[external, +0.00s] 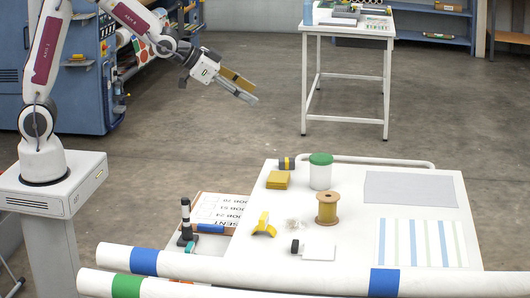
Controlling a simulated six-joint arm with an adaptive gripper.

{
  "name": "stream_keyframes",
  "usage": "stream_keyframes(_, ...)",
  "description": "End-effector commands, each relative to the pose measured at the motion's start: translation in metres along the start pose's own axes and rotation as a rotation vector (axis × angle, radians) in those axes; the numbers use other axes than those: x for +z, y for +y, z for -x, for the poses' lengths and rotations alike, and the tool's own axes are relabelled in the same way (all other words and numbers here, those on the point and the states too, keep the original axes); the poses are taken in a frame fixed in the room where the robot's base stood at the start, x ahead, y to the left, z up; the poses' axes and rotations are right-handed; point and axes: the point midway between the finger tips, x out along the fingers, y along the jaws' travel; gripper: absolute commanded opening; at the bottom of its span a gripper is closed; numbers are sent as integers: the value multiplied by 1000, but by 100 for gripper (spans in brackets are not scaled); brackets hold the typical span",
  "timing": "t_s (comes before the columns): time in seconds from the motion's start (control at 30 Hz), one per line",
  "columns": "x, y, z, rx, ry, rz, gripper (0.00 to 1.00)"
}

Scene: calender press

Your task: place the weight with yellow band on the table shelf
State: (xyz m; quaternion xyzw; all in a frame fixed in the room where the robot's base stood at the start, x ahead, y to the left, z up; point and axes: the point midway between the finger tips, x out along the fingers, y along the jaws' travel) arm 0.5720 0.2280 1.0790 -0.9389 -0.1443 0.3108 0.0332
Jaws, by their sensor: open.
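A small dark cylinder with a yellowish band, which looks like the weight (287,163), lies near the back left edge of the white cart top (350,165). It is just behind a yellow block (278,180) and left of a white jar with a green lid (320,172). My gripper (250,93) is open in the air, above and to the left of the weight, well apart from it. One finger looks yellow-brown and the other grey. A white table (347,30) stands at the back; I cannot tell which surface is the table shelf.
A spool (327,208), a yellow clip-like piece (264,225) and a black-ended item (296,247) stand on the cart. A grey mat (411,188) and a striped sheet (422,243) lie on its right. Long white rolls (320,271) cross the front.

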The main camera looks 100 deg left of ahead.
Motion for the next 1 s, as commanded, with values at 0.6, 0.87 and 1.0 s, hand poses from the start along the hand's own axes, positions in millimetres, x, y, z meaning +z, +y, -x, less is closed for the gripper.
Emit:
stream_keyframes(0.6,27,-70,-113,-40,148,25,50)
stream_keyframes(0.87,52,-97,-151,-49,214,41,50)
stream_keyframes(1.0,69,-111,-169,-52,250,51,50)
